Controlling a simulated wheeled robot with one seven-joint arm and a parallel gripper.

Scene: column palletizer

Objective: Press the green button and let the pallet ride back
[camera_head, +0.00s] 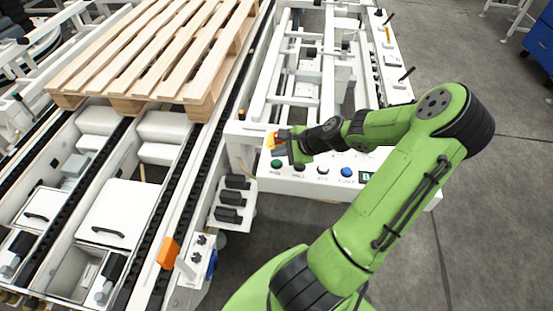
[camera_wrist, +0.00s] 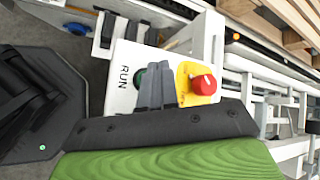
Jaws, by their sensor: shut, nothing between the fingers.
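The green button (camera_head: 276,163) sits at the left end of the white control panel (camera_head: 310,181). In the wrist view the green button (camera_wrist: 138,79) shows beside the label RUN, partly hidden behind my fingers. My gripper (camera_head: 283,146) is shut and empty, just above the button in the head view; its closed fingers (camera_wrist: 155,78) overlap the button's right side in the wrist view. I cannot tell whether they touch it. The wooden pallet (camera_head: 160,48) lies on the black-chained conveyor (camera_head: 205,140) at the upper left.
A red emergency stop (camera_wrist: 203,84) on a yellow plate is close beside my fingers. Black, white and blue (camera_head: 346,172) buttons line the panel to the right. A white machine frame (camera_head: 300,85) stands behind it. Grey floor (camera_head: 480,190) is clear at the right.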

